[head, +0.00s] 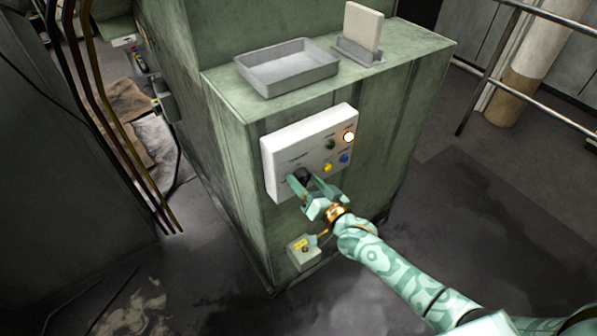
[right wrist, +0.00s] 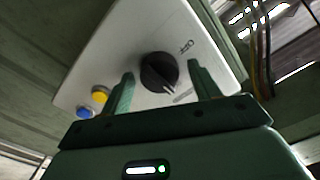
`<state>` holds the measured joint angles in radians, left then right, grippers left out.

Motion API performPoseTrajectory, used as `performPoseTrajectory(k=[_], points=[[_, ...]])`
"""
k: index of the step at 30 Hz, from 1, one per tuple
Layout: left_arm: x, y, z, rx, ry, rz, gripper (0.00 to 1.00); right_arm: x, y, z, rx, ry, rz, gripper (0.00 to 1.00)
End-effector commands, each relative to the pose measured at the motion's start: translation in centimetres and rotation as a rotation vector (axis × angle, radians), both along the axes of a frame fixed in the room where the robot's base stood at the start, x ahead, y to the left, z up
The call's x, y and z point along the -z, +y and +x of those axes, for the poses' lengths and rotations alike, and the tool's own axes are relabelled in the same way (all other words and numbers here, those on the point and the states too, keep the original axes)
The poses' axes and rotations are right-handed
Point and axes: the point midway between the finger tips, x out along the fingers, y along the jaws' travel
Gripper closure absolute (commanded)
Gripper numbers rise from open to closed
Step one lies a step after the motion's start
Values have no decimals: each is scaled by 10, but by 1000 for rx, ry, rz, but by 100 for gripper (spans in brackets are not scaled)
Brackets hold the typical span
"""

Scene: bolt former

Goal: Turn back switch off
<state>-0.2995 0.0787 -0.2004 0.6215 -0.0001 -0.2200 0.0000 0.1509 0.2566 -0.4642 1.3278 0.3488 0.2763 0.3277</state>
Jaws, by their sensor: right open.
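A white control panel (head: 283,150) is mounted on the front of the green machine cabinet. A black rotary switch (head: 301,175) sits at its lower left, partly hidden by my gripper. In the right wrist view the black knob (right wrist: 159,72) has a light pointer mark on it. My right gripper (head: 306,186) is open, with its fingers on either side of the knob; I cannot tell whether they touch it. Its two fingers (right wrist: 160,90) also show in the right wrist view. My left gripper is not in view.
A small box (head: 303,254) is fixed below. A grey tray (head: 287,76) stands on top. Railings (head: 490,70) stand at right; hoses hang at left.

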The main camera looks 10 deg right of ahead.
Motion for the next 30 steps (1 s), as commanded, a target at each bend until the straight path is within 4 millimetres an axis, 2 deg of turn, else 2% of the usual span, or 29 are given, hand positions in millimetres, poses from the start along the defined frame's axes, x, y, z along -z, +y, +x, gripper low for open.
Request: performPoseTrajectory(k=[6,12,14,16,27,30], points=[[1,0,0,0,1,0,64,1,0,0,0,2,7,38],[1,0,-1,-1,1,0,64,1,0,0,0,2,5,94],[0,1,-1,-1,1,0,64,1,0,0,0,0,-1,94],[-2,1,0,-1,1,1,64,0,0,0,1,-28,-77,94],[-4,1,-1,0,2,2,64,1,0,0,1,-279,-767,94],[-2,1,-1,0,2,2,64,1,0,0,1,-324,-892,94]])
